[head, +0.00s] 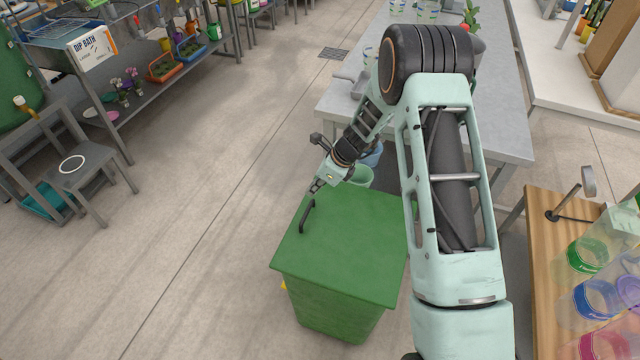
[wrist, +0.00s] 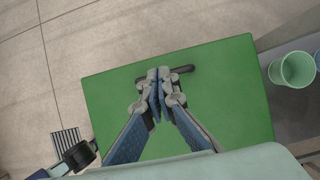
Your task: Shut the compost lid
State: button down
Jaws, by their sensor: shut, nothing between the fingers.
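The green compost bin (head: 335,307) stands on the floor in front of me in the head view. Its flat green lid (head: 350,245) lies level across the top, and I see no gap under it. A dark bar handle (head: 307,216) sits near the lid's left edge. My gripper (head: 314,187) is just beyond the handle in the head view. In the wrist view my gripper (wrist: 157,75) is shut and empty, over the lid (wrist: 225,105) and in front of the handle (wrist: 183,69). I cannot tell whether the fingers touch the handle.
A grey table (head: 490,130) stands behind the bin. A pale green bucket (head: 358,176) is just behind the bin and shows at the right in the wrist view (wrist: 292,69). A wooden bench (head: 545,285) with jars is at the right.

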jog(key=b+x, duration=0.1)
jog(key=x, duration=0.2)
jog(key=b+x, duration=0.2)
jog(key=x, duration=0.1)
jog(key=d+b+x, duration=0.1)
jog(key=x, duration=0.3)
jog(key=shift+s+f, duration=0.2)
jog(key=shift+d+r, duration=0.1)
